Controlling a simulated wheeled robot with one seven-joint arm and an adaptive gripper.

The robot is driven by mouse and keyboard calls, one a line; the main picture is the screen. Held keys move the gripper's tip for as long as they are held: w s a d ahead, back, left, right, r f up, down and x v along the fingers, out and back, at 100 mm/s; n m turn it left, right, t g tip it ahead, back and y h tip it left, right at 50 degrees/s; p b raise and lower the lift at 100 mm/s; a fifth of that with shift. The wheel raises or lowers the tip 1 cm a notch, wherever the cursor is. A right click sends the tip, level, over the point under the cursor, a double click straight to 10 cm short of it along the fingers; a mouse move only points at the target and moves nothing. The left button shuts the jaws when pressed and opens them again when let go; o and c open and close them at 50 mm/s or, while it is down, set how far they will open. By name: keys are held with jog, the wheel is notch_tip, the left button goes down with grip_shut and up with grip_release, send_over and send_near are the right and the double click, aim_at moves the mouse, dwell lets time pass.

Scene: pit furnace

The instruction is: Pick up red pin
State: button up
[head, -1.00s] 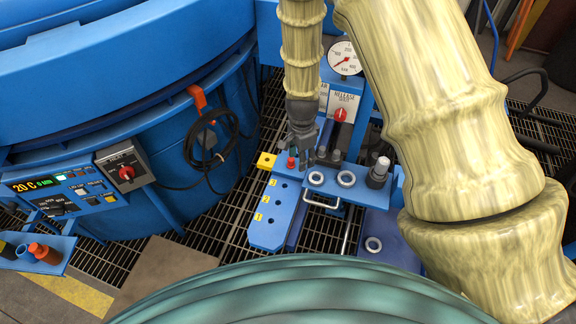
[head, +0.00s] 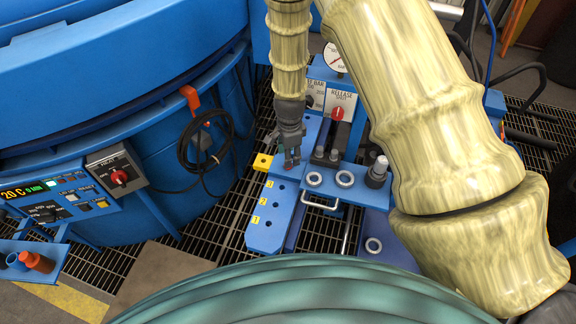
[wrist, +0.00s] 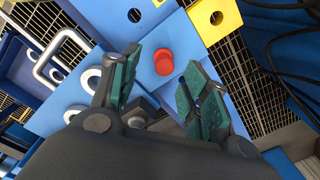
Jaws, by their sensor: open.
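The red pin (wrist: 163,62) stands in the blue plate (wrist: 150,18) near the yellow block, its round top facing the wrist camera. My gripper (wrist: 160,70) is open, with one green-padded finger on each side of the pin in the picture. I see no clear contact between pads and pin. In the head view my gripper (head: 292,157) points down over the far end of the plate (head: 267,230), and only a little of the red pin (head: 288,167) shows between the fingers.
A yellow block (head: 263,162) sits just left of the pin. A blue bracket with metal rings (head: 345,179) and dark pegs is close on the right. A gauge and red-knobbed panel (head: 340,102) stand behind. A black cable (head: 205,140) hangs on the furnace.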

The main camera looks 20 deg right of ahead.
jog(key=f, duration=0.3)
jog(key=shift+w, duration=0.35)
jog(key=shift+f, duration=0.85)
grip_shut()
